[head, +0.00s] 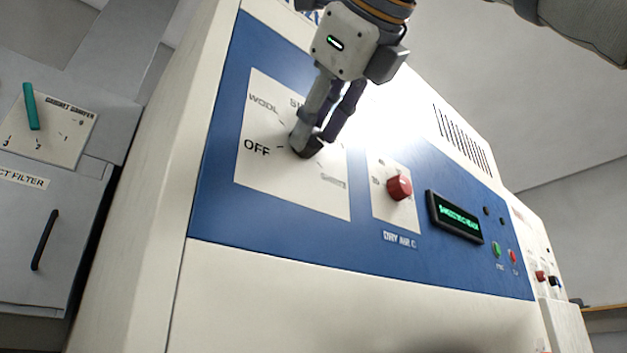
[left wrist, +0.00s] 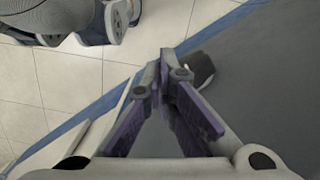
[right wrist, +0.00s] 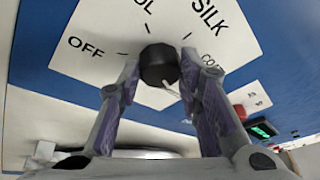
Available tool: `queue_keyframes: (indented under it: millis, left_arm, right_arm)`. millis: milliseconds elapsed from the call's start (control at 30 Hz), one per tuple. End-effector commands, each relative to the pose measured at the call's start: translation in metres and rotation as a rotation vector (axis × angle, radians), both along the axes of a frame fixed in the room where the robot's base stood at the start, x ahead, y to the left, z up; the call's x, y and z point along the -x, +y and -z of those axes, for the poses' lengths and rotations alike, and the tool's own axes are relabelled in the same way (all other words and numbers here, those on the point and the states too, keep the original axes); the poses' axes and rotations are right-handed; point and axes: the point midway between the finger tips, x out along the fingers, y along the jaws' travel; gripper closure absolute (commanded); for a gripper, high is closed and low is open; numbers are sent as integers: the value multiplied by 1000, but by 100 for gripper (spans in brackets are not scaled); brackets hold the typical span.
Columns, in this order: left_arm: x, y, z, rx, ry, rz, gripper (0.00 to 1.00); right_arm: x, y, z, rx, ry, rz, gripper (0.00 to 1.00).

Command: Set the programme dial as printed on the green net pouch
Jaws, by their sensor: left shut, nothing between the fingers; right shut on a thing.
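The black programme dial (head: 303,148) is a round knob on a white plate (head: 275,190) on the blue panel. OFF, WOOL and SILK can be read around it across the views; another label starting "CO" is cut off by a finger. My right gripper (head: 318,138) is shut on the dial, with one finger on each side of the knob (right wrist: 159,65) in the right wrist view. A small pale mark shows at the knob's lower right there; I cannot tell its exact setting. My left gripper (left wrist: 166,68) is shut and empty above the floor. The green net pouch is not in view.
Right of the dial are a red knob (head: 399,187), a lit green display (head: 456,216), and small green (head: 496,249) and red (head: 513,256) buttons. A grey cabinet at left has a teal lever (head: 31,106) and a dark handle (head: 45,240).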

Motion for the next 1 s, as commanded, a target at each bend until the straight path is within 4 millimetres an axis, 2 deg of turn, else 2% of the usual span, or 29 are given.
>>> queue_keyframes:
  millis: [833,867,900,933,1000]
  left_arm:
    - [0,0,0,0,2,0,100]
    - [0,0,0,0,2,0,100]
    - [0,0,0,0,2,0,100]
    - [0,0,0,0,2,0,100]
    - [0,0,0,0,2,0,100]
  right_arm:
    - [-1,0,2,-65,56,-1,95]
    - [-1,0,2,-65,56,-1,61]
    - [-1,0,2,-66,55,-1,52]
    - [-1,0,2,-66,55,-1,47]
    - [-1,0,1,-66,53,-1,47]
